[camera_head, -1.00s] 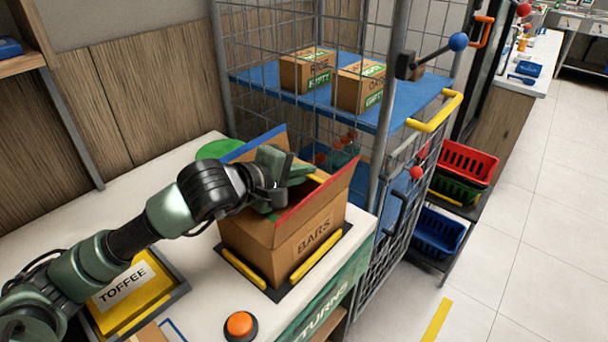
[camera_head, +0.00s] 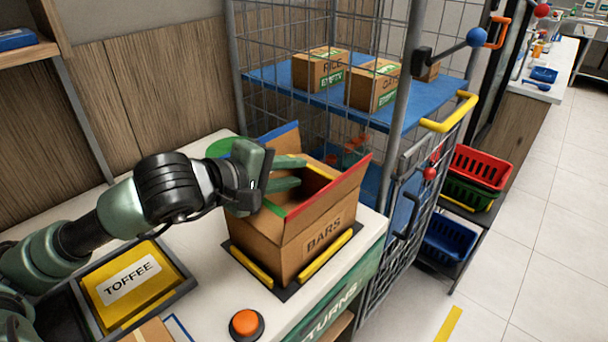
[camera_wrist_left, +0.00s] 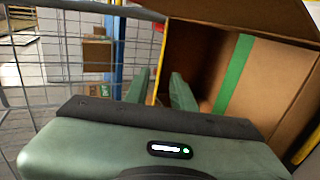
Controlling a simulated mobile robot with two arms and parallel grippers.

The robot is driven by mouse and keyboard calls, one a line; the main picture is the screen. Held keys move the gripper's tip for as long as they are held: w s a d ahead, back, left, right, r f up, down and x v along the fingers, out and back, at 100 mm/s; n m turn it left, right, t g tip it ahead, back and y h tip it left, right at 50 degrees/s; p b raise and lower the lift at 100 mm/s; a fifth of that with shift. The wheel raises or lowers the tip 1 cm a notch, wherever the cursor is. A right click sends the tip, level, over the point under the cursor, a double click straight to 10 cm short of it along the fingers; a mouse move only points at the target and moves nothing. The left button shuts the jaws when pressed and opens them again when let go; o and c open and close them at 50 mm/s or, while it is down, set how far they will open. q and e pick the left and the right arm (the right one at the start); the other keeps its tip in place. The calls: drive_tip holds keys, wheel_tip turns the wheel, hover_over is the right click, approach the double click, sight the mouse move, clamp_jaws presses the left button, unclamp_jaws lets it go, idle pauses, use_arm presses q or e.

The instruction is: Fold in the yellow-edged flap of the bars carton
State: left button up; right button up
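The brown carton marked BARS (camera_head: 290,240) stands upright on a dark mat on the white counter. Its blue-edged flap (camera_head: 277,140) and red-edged flap (camera_head: 335,195) stand up. My right gripper is out of view.
Yellow bars (camera_head: 325,256) edge the mat. A TOFFEE tray (camera_head: 180,290) and an orange button (camera_head: 245,323) are on the counter. A wire cage (camera_head: 300,110) with a blue shelf and small cartons stands behind. Coloured baskets (camera_head: 480,167) are at right.

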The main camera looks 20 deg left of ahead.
use_arm(q)
drive_tip(key=shift+s+r, duration=0.1)
drive_tip(key=shift+s, duration=0.2)
